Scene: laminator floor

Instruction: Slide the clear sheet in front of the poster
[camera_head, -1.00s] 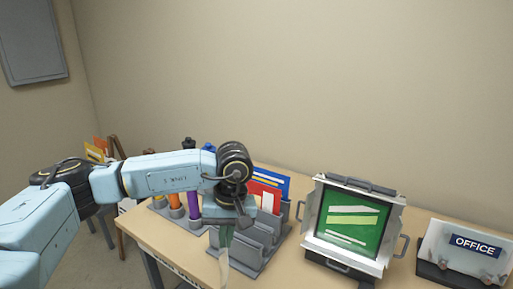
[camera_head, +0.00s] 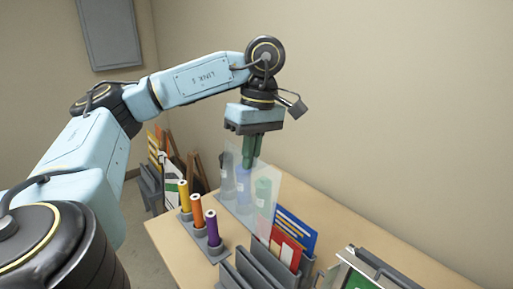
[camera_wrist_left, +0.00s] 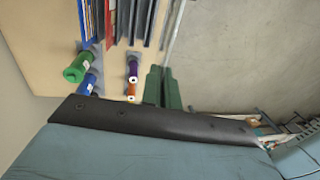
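My left gripper (camera_head: 251,150) points down with its green fingers together on the top edge of the clear sheet (camera_head: 266,204). The sheet hangs upright, held above the desk, and I see green and blue tubes through it. In the left wrist view the green fingers (camera_wrist_left: 163,88) show together, with the sheet seen edge-on as a thin pale strip (camera_wrist_left: 173,38). The poster (camera_head: 361,283) shows only as a green sliver in its silver frame (camera_head: 345,272) at the bottom right, well apart from the sheet. My right gripper is not in view.
A grey slotted rack (camera_head: 262,268) with red and blue cards (camera_head: 297,228) stands beside the sheet's lower edge. Orange, yellow and purple tubes (camera_head: 197,212) stand in a holder at its left. The desk (camera_head: 335,217) is clear toward the back right.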

